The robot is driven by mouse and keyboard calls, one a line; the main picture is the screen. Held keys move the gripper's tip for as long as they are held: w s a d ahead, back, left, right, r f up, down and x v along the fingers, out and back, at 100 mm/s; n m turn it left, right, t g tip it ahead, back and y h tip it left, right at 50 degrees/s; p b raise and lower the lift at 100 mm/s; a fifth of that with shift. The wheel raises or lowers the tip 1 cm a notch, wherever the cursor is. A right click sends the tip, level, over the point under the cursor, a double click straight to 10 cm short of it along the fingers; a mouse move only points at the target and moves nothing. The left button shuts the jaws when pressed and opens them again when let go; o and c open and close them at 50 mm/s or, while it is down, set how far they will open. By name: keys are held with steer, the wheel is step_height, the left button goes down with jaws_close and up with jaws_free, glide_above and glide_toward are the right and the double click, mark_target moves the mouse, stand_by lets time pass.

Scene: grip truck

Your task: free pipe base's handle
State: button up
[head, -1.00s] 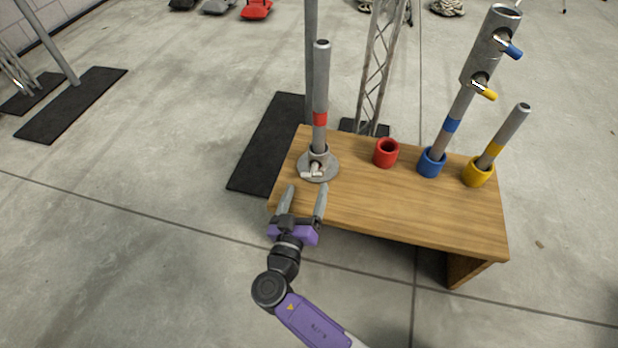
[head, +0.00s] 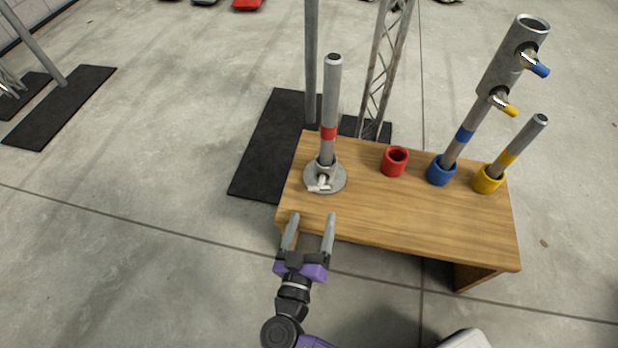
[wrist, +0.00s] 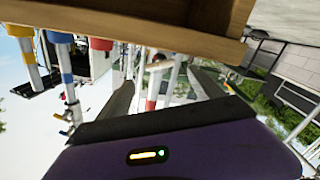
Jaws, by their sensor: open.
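The pipe base (head: 340,183) is a round grey metal plate with a short socket at the left end of the wooden table. A grey pipe with a red band (head: 330,110) stands upright in it. The base's pale handle (head: 319,187) sits low on the front of the socket. My gripper (head: 311,217) is open and empty at the table's front left edge, short of the handle, fingers pointing toward the base. The wrist view is tilted and shows my fingers (wrist: 155,95) apart, with the red-banded pipe (wrist: 152,92) seen between them.
The wooden table (head: 400,220) also bears a red cup (head: 395,161), a blue cup (head: 441,170) and a yellow cup (head: 488,179). Leaning pipes stand in the blue and yellow cups. A metal coupler (head: 512,65) with blue and yellow handles tops the blue-banded pipe. The table's front is clear.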

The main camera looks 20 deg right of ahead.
mark_target(321, 183)
steer(key=shift+w+d, duration=0.35)
steer(key=b+x, duration=0.2)
steer(key=x, duration=0.4)
steer(key=shift+w+d, duration=0.2)
steer(key=shift+w, duration=0.15)
steer(key=shift+c, duration=0.3)
steer(key=c, duration=1.3)
steer(key=shift+n, duration=1.6)
steer(key=o, duration=1.4)
steer(key=shift+c, duration=0.2)
